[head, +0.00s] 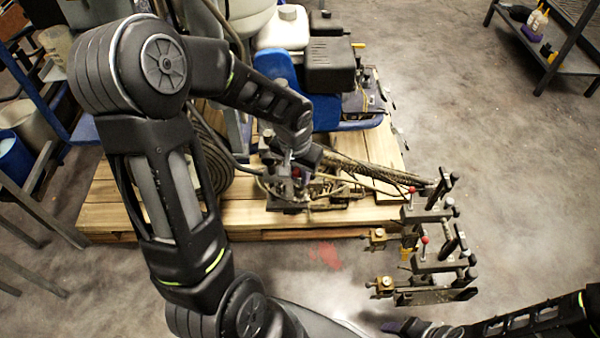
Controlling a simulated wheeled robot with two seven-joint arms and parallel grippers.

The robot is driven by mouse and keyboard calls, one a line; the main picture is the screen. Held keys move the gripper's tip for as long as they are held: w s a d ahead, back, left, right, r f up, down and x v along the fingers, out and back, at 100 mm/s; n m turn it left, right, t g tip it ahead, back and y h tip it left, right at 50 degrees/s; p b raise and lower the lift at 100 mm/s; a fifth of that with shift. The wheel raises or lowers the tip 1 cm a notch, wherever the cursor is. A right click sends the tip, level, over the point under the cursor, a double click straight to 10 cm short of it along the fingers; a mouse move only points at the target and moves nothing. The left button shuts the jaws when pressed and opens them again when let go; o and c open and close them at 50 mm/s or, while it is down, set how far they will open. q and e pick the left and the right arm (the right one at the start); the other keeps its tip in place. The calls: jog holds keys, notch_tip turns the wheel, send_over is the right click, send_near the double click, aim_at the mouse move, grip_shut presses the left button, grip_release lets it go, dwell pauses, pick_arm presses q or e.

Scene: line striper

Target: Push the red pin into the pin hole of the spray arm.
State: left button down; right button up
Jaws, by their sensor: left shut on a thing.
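My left gripper (301,176) reaches down to the dark metal machinery at the front of the wooden pallet. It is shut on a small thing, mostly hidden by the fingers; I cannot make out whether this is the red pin. The spray arm (432,240) appears to be the dark bracket assembly with brass-coloured parts at right, beyond the pallet's edge. Red knobs (424,239) show on it. I cannot make out the pin hole. My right gripper (398,326) is low at the bottom edge, apart from the spray arm, its jaws unclear.
The pallet (130,212) carries a coiled hose (212,150), an engine (330,66) and a blue part (281,82). A shelf (560,60) with bottles stands at top right. Buckets and a rack are at left. The concrete floor at right is mostly clear.

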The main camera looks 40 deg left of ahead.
pick_arm(q)
jog(key=shift+f, duration=0.1)
jog(key=shift+r, duration=0.35)
jog(key=shift+f, duration=0.3)
dwell(2.0)
jog(key=shift+r, duration=0.3)
dwell(0.4)
jog(key=c, duration=0.9)
grip_release()
jog(key=shift+r, duration=0.15)
